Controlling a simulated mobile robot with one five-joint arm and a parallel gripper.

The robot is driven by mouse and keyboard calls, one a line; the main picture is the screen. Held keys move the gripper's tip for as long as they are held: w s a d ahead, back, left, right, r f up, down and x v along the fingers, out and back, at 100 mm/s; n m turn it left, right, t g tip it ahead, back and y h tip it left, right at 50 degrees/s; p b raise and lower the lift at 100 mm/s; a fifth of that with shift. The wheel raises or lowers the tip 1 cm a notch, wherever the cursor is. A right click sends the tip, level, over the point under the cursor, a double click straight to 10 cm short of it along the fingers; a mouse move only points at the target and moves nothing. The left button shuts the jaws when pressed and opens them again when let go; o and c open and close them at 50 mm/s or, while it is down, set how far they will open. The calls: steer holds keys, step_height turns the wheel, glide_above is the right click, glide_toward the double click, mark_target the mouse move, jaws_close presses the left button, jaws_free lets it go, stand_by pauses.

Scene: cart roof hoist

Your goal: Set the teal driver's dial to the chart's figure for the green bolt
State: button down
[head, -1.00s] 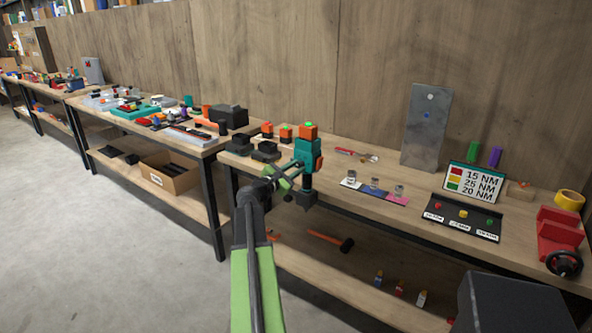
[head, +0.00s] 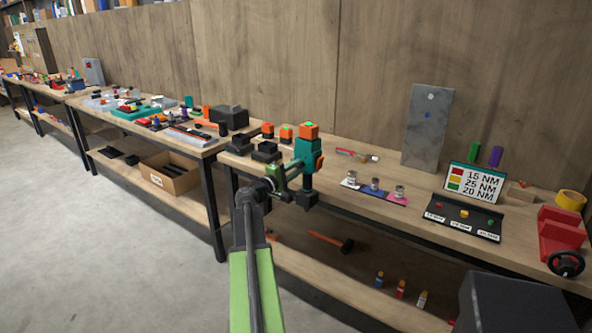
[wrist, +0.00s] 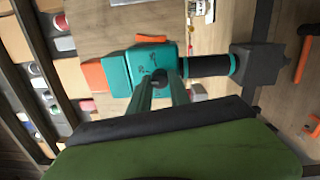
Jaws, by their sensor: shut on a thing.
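The teal driver (head: 306,176) stands upright at the bench's front edge, with an orange block on top bearing a green spot. In the wrist view the driver (wrist: 118,72) lies sideways, with my gripper's fingers (wrist: 170,84) against the teal part. Small dark marks show there, too small to read; I cannot make out the dial's setting. The chart (head: 475,186) reads red 15 NM, yellow 25 NM, green 20 NM. Below it, the green bolt (head: 494,222) sits at the right of a black tray (head: 462,224).
Red and yellow bolts share the tray, above small labels. Three sockets stand on a coloured strip (head: 374,191). Black chargers (head: 265,151) stand behind the driver. A red vise (head: 560,235) stands at right. A dark box (head: 510,300) fills the lower right.

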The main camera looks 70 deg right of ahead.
steer(key=shift+m, duration=2.3)
steer(key=c, duration=1.2)
jaws_free()
steer(key=v, duration=1.7)
steer(key=shift+w+a+b, duration=0.15)
steer(key=shift+w+b, duration=0.15)
steer(key=shift+b, duration=0.05)
steer(key=shift+f, duration=0.1)
